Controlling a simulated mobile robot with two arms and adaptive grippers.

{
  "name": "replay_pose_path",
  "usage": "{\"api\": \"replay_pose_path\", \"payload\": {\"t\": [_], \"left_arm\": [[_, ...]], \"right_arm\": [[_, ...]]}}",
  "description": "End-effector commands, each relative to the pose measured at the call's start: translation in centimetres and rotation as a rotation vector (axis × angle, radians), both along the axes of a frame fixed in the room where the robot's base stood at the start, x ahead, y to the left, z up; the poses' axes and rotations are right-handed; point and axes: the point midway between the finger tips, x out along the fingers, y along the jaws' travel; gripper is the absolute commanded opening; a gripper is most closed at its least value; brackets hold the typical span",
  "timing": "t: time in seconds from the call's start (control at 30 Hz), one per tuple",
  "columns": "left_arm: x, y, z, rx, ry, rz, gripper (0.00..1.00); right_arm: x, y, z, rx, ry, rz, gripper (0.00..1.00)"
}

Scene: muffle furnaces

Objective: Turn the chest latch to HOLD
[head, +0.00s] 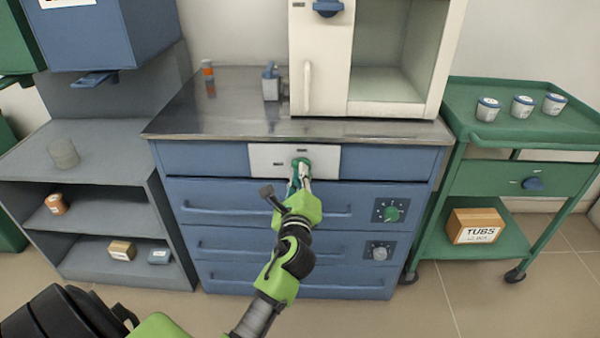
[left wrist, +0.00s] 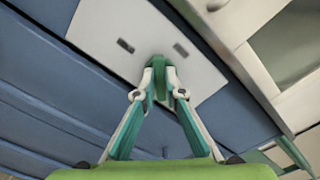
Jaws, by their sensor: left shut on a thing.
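The chest latch is a green knob (head: 301,163) on a white plate (head: 265,157) at the top front of the blue chest (head: 210,160). My left gripper (head: 300,178) reaches up to it from below and is shut on it. In the left wrist view the green latch (left wrist: 181,92) stands between the two fingertips, in front of the plate (left wrist: 120,25). Small dark labels show on the plate, but they are too small to read. The fingers partly hide the latch. My right gripper is not in view.
A white cabinet (head: 307,40) with an open compartment stands on the chest's steel top. A green dial (head: 391,214) and a grey dial (head: 379,253) sit lower right on the chest. A green cart (head: 455,145) with several tubs is at right, grey shelves (head: 100,150) at left.

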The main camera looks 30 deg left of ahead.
Motion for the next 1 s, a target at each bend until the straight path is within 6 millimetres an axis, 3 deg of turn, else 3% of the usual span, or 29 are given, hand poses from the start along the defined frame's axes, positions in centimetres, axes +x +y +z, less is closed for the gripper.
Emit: {"api": "replay_pose_path", "payload": {"t": [0.6,1.0], "left_arm": [[-0.1,0.1,-0.5,-0.481,-0.292,0.002,0.00],[-0.1,0.2,-0.6,-0.652,-0.397,0.002,0.00]], "right_arm": [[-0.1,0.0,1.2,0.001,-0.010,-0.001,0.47],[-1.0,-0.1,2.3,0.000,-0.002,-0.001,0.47]]}}
